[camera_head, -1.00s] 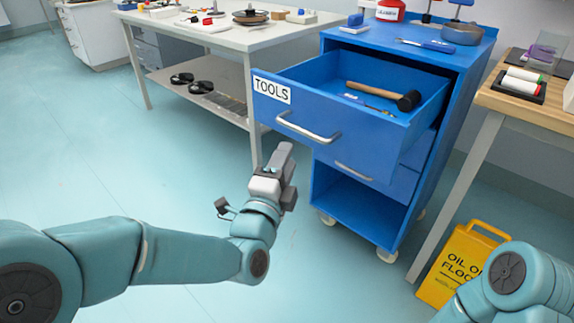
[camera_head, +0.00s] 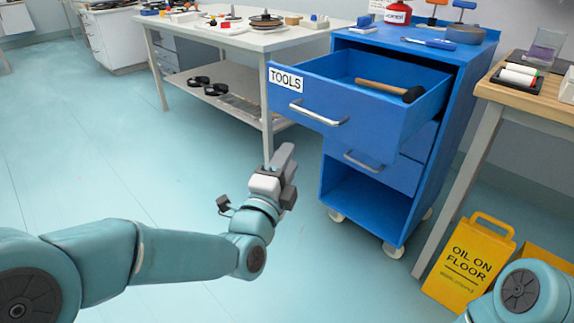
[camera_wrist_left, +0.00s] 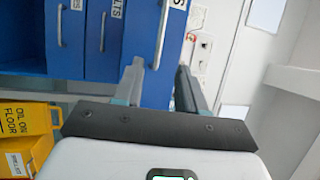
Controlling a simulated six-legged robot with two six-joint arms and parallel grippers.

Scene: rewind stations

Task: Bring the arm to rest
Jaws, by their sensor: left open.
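My left arm (camera_head: 170,255) reaches in from the left of the head view. Its gripper (camera_head: 284,160) is in front of the blue tool cabinet (camera_head: 400,215), apart from it and below the open drawer's handle. In the left wrist view the two fingers of the left gripper (camera_wrist_left: 158,80) are spread with nothing between them. The top drawer (camera_head: 345,112), labelled TOOLS, stands pulled out with a wooden-handled mallet (camera_head: 390,89) in it. Part of my right arm (camera_head: 522,292) shows at the lower right; its gripper is out of view.
A yellow oil-on-floor sign (camera_head: 470,262) stands at the right beside the cabinet, below a wooden-topped bench (camera_head: 535,100). A white workbench (camera_head: 240,38) with several small items stands at the back. The floor (camera_head: 90,150) on the left is clear.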

